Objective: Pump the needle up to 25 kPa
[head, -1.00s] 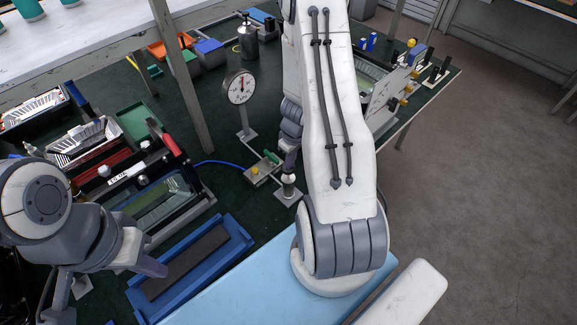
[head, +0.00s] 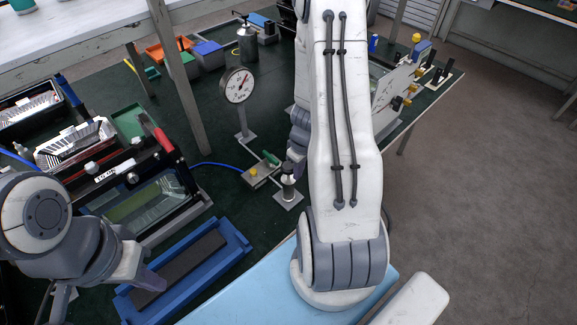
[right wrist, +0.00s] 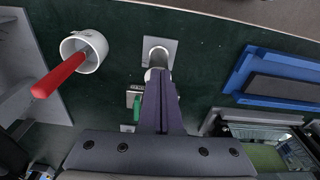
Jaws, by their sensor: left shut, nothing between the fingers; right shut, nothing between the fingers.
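The round white gauge (head: 237,86) stands on a post and faces me; its red needle points up and slightly right, and the numbers are too small to read. My left gripper (head: 152,281) is shut and empty over the blue tray's near end.
The blue tray (head: 238,238) with a dark insert lies left of the pump. A blue hose (head: 215,164) runs to the valve block. Housings in racks (head: 75,143) fill the left. A white cup (right wrist: 92,62) with a red-handled tool shows in the right wrist view.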

